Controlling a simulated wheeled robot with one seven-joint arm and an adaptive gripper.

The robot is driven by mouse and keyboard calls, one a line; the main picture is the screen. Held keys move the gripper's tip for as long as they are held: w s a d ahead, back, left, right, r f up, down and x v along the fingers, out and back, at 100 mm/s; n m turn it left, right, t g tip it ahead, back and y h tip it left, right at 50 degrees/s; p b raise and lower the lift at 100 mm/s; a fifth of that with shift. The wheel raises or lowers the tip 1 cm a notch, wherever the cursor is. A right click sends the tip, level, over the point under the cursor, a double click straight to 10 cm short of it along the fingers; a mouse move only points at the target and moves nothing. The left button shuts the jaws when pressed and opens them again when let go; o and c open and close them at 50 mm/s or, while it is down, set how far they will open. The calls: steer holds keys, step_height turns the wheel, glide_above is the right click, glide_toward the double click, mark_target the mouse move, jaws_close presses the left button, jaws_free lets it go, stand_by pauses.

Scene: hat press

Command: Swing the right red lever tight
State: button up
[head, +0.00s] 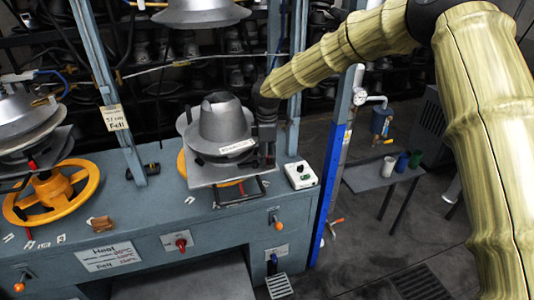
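The right press carries a grey hat-shaped metal form (222,125) on a square plate, with a label on its front. A small red piece (241,188) shows beneath that plate, in front of the mostly hidden yellow wheel; I cannot tell whether it is the right red lever. My arm reaches in from the right, and its dark end (266,125) hangs down just right of the form. My gripper's fingers are not clearly distinguishable there, so its opening and any contact are unclear.
The left press has a yellow handwheel (82,185) and red parts below its plates. A red knob (181,243) is on the bench front. A control box (300,175), blue post (330,185) and side table (372,178) stand to the right.

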steer(key=shift+f, duration=0.1)
steer(key=shift+c, duration=0.2)
jaws_close()
